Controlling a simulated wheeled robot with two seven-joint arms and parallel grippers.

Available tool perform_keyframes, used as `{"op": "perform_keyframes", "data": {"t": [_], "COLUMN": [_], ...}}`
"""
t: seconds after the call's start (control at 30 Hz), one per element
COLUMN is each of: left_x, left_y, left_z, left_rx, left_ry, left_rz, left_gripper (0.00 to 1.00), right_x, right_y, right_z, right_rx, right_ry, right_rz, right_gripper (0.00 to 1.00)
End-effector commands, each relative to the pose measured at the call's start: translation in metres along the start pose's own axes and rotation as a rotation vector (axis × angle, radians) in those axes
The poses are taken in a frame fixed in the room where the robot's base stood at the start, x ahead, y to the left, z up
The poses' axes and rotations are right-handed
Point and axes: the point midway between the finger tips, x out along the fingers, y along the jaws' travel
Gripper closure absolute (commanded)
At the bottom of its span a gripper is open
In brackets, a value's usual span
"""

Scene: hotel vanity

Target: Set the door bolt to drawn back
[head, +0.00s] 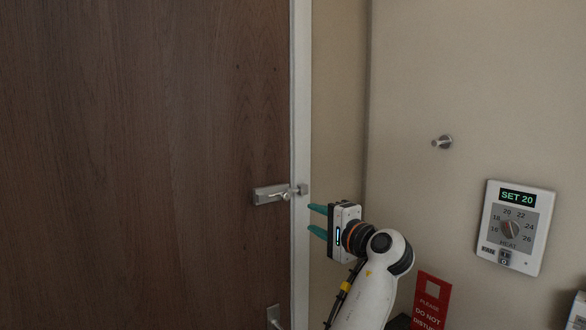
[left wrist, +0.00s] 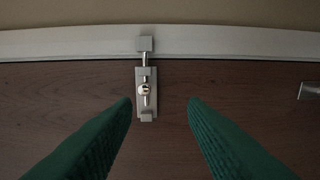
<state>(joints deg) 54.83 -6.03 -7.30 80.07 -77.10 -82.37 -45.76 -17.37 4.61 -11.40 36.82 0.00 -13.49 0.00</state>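The door bolt (head: 268,194) is a small silver plate with a sliding rod and a round knob (left wrist: 143,90), mounted on the brown door near its right edge. Its rod spans the gap to the keeper (head: 303,189) on the pale frame and appears to reach into it. The bolt also shows in the left wrist view (left wrist: 147,112), with the keeper (left wrist: 145,44) above it. My left gripper (head: 313,219) is open and empty, just right of and below the bolt. In the left wrist view the knob lies ahead of the teal fingers (left wrist: 159,103), nearer the left finger. My right gripper is not in view.
A door handle (head: 273,317) is below the bolt; part of it shows in the left wrist view (left wrist: 311,91). On the right wall are a peg (head: 442,142), a thermostat (head: 515,228) reading SET 20 and a red sign (head: 431,300). The door above the bolt is clear.

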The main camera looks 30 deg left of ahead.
Motion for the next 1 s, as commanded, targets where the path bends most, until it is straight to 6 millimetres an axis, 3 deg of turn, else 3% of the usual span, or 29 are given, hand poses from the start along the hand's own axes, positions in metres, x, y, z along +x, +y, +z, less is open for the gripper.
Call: {"op": "perform_keyframes", "data": {"t": [0.03, 0.17, 0.7, 1.0], "left_x": [0.000, 0.007, 0.103, 0.119], "left_y": [0.015, 0.025, 0.027, 0.023], "left_z": [-0.001, -0.003, -0.005, -0.005], "left_rx": [0.001, 0.004, 0.005, 0.002], "left_ry": [0.011, 0.024, 0.023, 0.020], "left_rz": [0.009, 0.021, 0.019, 0.019], "left_gripper": [0.61, 0.61, 0.61, 0.61], "right_x": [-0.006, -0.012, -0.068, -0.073], "right_y": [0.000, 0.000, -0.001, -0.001], "right_z": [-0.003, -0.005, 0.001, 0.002], "right_rx": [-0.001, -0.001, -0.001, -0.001], "right_ry": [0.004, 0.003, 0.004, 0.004], "right_rz": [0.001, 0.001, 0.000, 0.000], "right_gripper": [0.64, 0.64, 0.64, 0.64]}}
